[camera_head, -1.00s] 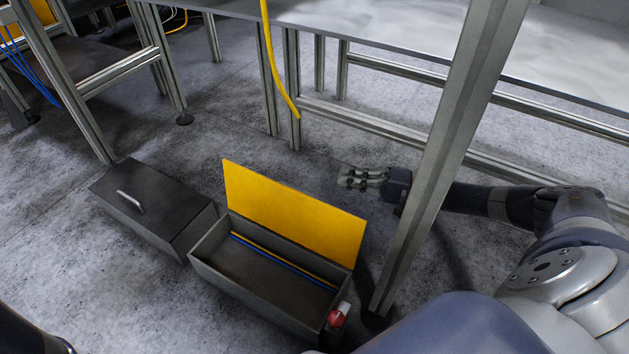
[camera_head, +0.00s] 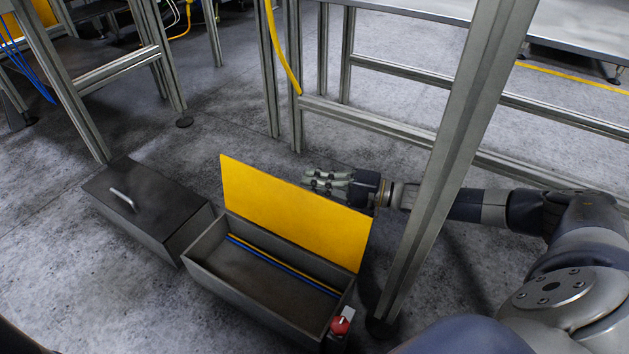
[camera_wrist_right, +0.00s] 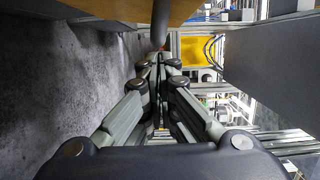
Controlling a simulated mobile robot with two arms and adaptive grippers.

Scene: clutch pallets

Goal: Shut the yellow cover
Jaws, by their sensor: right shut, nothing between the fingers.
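The yellow cover (camera_head: 290,212) stands open, upright along the far long edge of a grey open box (camera_head: 215,275) on the floor. Blue and yellow strips lie inside the box. My right gripper (camera_head: 308,181) is shut and empty, just behind the cover's top edge on its far side; contact cannot be told. In the right wrist view my fingers (camera_wrist_right: 159,62) are closed together, and an orange-brown panel, probably the cover (camera_wrist_right: 125,10), shows at the top. My left gripper is not in view.
A dark lidded box (camera_head: 150,205) with a handle stands left of the open box. A red knob (camera_head: 340,325) sits at the open box's right end. A metal post (camera_head: 455,160) crosses in front of my right arm. A yellow cable (camera_head: 280,55) hangs behind.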

